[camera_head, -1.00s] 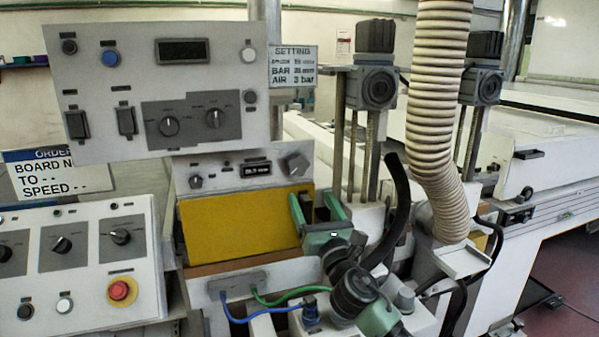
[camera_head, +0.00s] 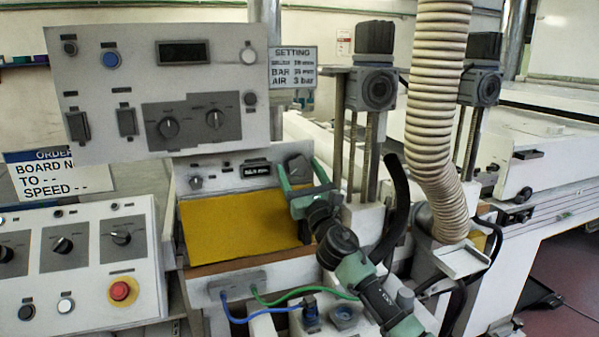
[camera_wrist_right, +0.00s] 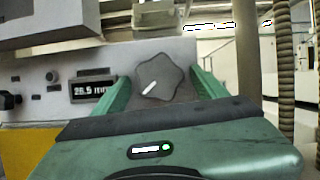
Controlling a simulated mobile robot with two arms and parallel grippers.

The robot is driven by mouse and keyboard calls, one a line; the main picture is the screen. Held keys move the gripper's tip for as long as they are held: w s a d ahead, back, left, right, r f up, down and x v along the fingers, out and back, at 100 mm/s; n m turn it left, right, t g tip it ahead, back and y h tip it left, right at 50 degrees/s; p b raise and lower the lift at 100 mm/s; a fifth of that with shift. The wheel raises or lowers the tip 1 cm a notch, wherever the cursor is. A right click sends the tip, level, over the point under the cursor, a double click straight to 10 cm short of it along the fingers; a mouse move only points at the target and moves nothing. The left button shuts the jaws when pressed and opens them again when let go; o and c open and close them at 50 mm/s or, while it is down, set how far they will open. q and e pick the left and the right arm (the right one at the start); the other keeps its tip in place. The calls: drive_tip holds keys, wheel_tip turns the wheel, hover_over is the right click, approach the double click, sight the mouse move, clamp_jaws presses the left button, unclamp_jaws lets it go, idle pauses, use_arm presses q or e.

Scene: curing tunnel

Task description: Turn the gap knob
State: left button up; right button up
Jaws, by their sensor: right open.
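The gap knob appears to be the dark grey, lobed knob (camera_wrist_right: 158,77) with a white pointer line in the right wrist view. It sits on the white panel right of a small display (camera_wrist_right: 93,89) that reads about 26.5 mm. In the head view the knob (camera_head: 299,169) is at the panel's upper right. My right gripper (camera_head: 300,172) is open, with one green finger on each side of the knob; in the wrist view the gripper (camera_wrist_right: 160,84) shows small gaps, and I cannot tell whether it touches. My left gripper is not in view.
A yellow cover (camera_head: 240,222) lies below the panel. A setting sign (camera_head: 293,68) hangs above right, its figures blurred. An upper control box (camera_head: 160,80) overhangs the panel. A ribbed hose (camera_head: 438,120) and a black hose (camera_head: 396,205) stand right of my arm.

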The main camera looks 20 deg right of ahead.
drive_tip(key=c, duration=1.4)
drive_tip(key=shift+m, duration=0.3)
